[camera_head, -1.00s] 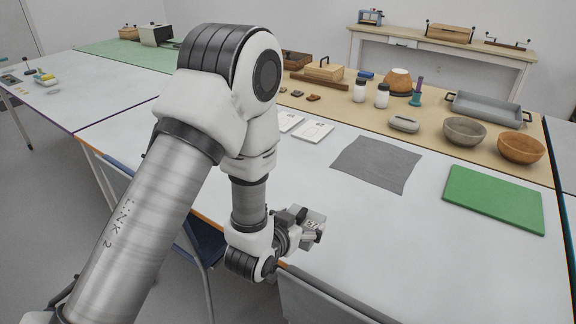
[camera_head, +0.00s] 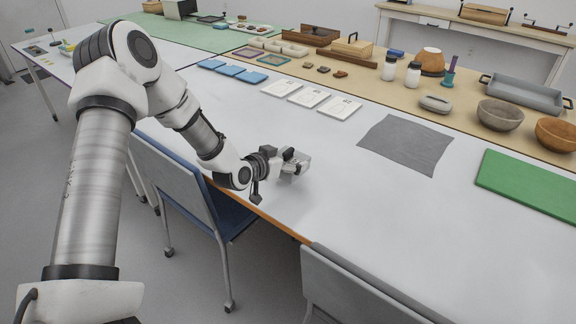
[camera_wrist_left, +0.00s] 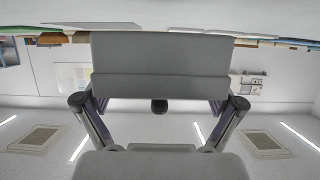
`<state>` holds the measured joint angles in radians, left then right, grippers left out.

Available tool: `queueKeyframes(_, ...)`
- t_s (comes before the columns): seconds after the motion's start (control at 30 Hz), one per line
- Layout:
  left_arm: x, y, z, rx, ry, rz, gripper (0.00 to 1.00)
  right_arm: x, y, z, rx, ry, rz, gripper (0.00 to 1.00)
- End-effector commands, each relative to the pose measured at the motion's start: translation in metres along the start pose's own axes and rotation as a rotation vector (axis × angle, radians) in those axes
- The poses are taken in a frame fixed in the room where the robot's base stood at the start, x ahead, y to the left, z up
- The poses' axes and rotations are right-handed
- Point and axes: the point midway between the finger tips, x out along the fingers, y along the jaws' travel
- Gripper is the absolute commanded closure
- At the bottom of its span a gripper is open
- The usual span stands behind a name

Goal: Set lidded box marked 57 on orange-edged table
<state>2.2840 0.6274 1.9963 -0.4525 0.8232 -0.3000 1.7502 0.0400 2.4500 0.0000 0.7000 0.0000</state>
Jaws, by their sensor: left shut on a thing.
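The small grey lidded box (camera_head: 302,161) is between the jaws of my left gripper (camera_head: 291,160), which is shut on it. The box fills the middle of the left wrist view (camera_wrist_left: 160,65), with a seam between lid and body, held by a finger on each side. No number is readable on it now. The white table with the orange edge (camera_head: 345,205) lies beneath. The box is low over the table near its front edge; I cannot tell whether it touches. My right gripper is out of view.
White cards (camera_head: 309,97) and a grey cloth (camera_head: 407,144) lie farther back. A green mat (camera_head: 530,184) is at right. A blue chair (camera_head: 188,188) and a grey chair (camera_head: 350,290) stand at the front edge. The white tabletop between box and cloth is clear.

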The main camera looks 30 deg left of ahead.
Motion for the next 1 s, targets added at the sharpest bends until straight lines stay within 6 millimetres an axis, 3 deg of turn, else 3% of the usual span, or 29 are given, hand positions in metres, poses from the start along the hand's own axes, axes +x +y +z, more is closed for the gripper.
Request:
queueKeyframes(0.13,0.009,0.001,0.024,0.002,-0.002,0.001,0.46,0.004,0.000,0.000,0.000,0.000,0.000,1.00)
queueKeyframes(0.83,0.014,0.002,0.039,-0.003,-0.007,0.002,0.46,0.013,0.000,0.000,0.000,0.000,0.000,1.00)
queueKeyframes(0.87,0.013,0.002,0.040,-0.004,-0.009,0.003,0.03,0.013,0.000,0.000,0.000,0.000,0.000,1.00)
queueKeyframes(1.0,0.013,0.003,0.042,-0.006,-0.013,0.004,0.00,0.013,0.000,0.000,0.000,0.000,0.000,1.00)
